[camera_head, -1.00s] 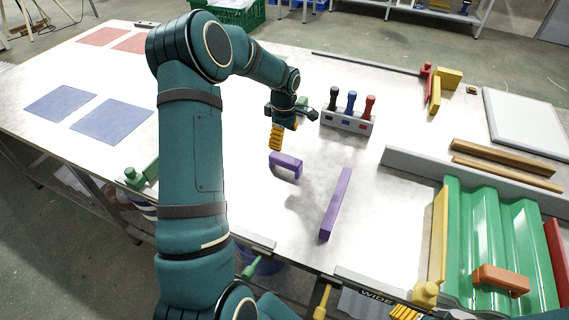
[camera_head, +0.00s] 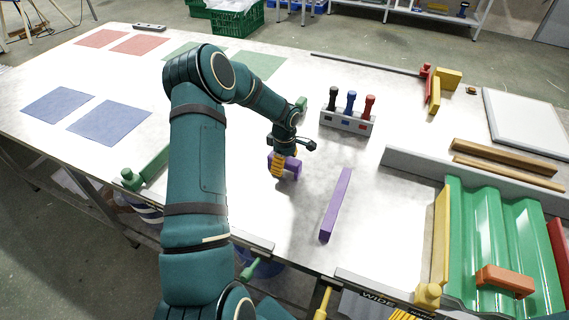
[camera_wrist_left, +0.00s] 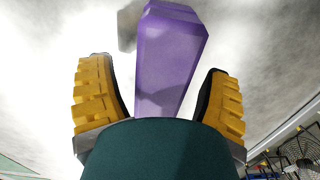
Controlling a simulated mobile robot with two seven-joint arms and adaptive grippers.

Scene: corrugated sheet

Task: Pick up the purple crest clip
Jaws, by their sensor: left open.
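The purple crest clip (camera_head: 293,168) is a short bridge-shaped piece on the white table, partly hidden by my left gripper (camera_head: 280,168). My left gripper is open, its yellow ridged fingers low at the clip. In the left wrist view the purple clip (camera_wrist_left: 170,50) lies between the two spread fingers (camera_wrist_left: 160,75), with a gap showing on each side. A yellow ridged part at the bottom edge of the head view looks like my right gripper (camera_head: 404,313); it is mostly cut off and its state is unclear.
A longer purple bar (camera_head: 336,205) lies just right of the clip. A grey holder (camera_head: 346,122) with black, blue and red-handled stamps stands behind. Green corrugated sheet (camera_head: 500,235) with an orange block (camera_head: 504,280) is at right. Blue squares (camera_head: 109,122) mark the clear left side.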

